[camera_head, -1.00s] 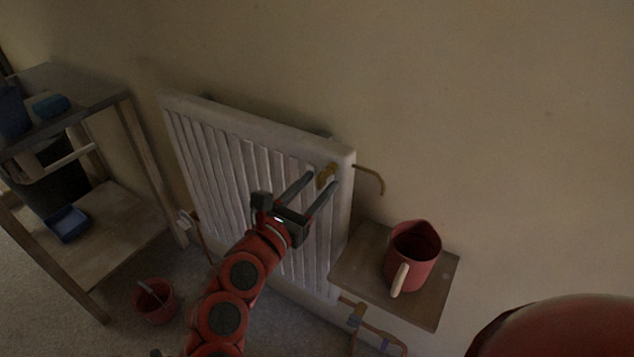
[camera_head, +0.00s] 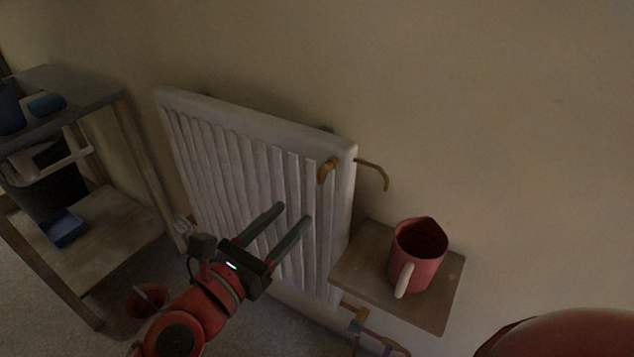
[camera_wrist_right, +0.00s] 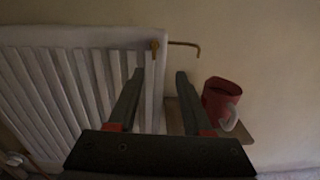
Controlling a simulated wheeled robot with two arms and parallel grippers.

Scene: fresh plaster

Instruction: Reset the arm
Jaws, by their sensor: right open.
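My right gripper (camera_head: 290,220) is in front of the white radiator (camera_head: 240,150) in the head view, its two dark fingers spread apart with nothing between them. In the right wrist view the open fingers (camera_wrist_right: 158,78) point toward the radiator's right end and the wall. A brass valve (camera_head: 327,170) with a bent pipe (camera_head: 374,171) sits at the radiator's upper right, apart from the fingers. It also shows in the right wrist view (camera_wrist_right: 154,46). My left gripper is not in view.
A red jug (camera_head: 418,258) with a pale handle stands on a small wooden shelf (camera_head: 360,262) right of the radiator. A wooden rack (camera_head: 140,150) with blue items stands at the left. A red bucket (camera_head: 146,300) is on the floor, partly hidden by my arm.

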